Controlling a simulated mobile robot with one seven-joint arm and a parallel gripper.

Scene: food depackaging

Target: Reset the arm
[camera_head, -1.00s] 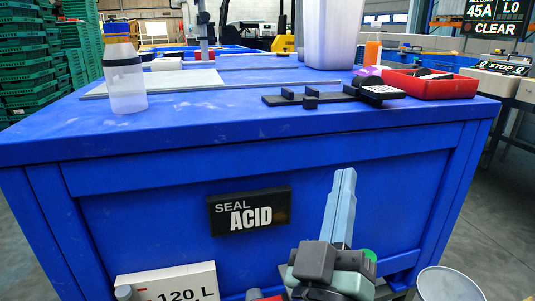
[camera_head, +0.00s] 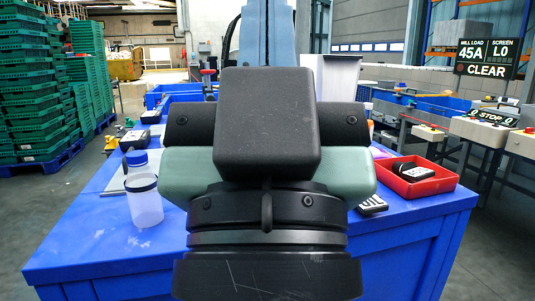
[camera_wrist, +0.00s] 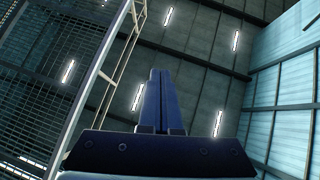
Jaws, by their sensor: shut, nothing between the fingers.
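My gripper (camera_head: 267,12) stands upright, large and close in the middle of the head view, with its blue-grey fingers pointing up out of the top of the picture. In the wrist view its two fingers (camera_wrist: 160,75) lie side by side, shut, with nothing between them. The wrist camera faces the roof. My gripper's dark body hides much of the middle of the blue worktable (camera_head: 100,240).
A clear bottle with a blue cap (camera_head: 144,195) stands on the table at left. A red tray (camera_head: 418,182) with dark items is at right, and a white container (camera_head: 338,78) is partly hidden behind. Green crates (camera_head: 28,90) are stacked at far left. Only roof and wall show around the fingers.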

